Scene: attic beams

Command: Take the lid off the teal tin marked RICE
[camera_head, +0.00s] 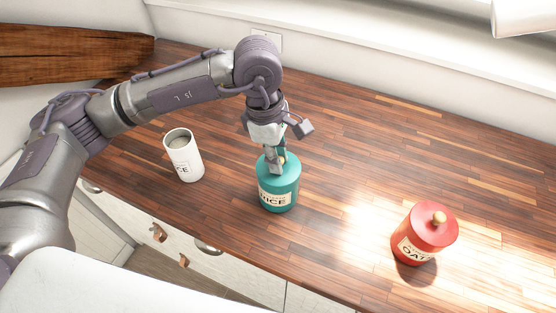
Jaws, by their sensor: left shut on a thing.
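The teal tin (278,194) stands upright on the wooden counter in the middle of the head view. Its label reads "ICE" where it shows; the first letter is hard to make out. Its teal lid (291,164) sits on top, and I cannot see a gap under it. My left gripper (277,164) reaches down from above and is shut on the lid's knob, which the fingers partly hide. My right gripper is not in view.
A white tin (186,161), open at the top, stands left of the teal tin. A red tin (419,243) with a knobbed lid stands at the right. The wooden counter (350,150) is clear between them. A white wall runs behind.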

